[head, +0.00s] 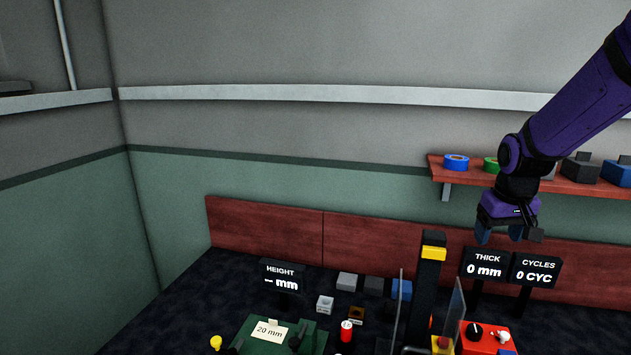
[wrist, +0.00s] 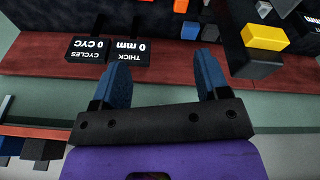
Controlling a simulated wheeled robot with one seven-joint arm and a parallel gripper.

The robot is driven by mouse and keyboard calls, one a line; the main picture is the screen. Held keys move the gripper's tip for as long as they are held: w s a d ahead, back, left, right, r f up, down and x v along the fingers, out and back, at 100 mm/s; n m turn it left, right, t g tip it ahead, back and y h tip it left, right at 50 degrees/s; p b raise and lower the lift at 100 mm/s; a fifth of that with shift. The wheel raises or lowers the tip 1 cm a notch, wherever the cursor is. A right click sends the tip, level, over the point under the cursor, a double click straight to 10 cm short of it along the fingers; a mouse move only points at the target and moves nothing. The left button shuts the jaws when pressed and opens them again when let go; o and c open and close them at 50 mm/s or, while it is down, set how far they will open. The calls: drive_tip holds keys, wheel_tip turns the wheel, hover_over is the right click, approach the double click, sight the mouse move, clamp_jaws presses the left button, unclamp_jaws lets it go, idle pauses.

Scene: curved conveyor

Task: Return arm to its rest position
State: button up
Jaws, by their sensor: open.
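My gripper (head: 499,236) hangs at the end of my purple arm (head: 580,95) at the right of the head view. It is in front of the red-brown back panel and above the displays. In the wrist view, its two blue fingers (wrist: 162,80) are spread apart with nothing between them. The wrist view is upside down and shows the THICK display (wrist: 115,52) and the CYCLES display (wrist: 88,50) beyond the fingers. In the head view the THICK display (head: 484,264) reads 0 mm and the CYCLES display (head: 535,270) reads 0 CYC.
A wall shelf (head: 447,178) with tape rolls and blocks stands close to my gripper. A black post (head: 430,285) with a yellow band rises from the dark table (head: 180,320). A HEIGHT display (head: 281,277), green plate (head: 245,335), small blocks and a red box (head: 487,345) crowd the front.

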drive_tip(key=s+a+r+t, duration=0.1)
drive_tip(key=s+r, duration=0.3)
drive_tip(key=s, duration=0.4)
drive_tip(key=s+a+r+t, duration=0.1)
drive_tip(key=s+a+r, duration=0.3)
drive_tip(key=s, duration=0.5)
drive_tip(key=s+a+r+t, duration=0.1)
drive_tip(key=s+r, duration=0.3)
drive_tip(key=s, duration=0.4)
drive_tip(key=shift+s+a+r+y, duration=0.2)
drive_tip(key=shift+s+a+y, duration=0.15)
drive_tip(key=shift+a, duration=0.35)
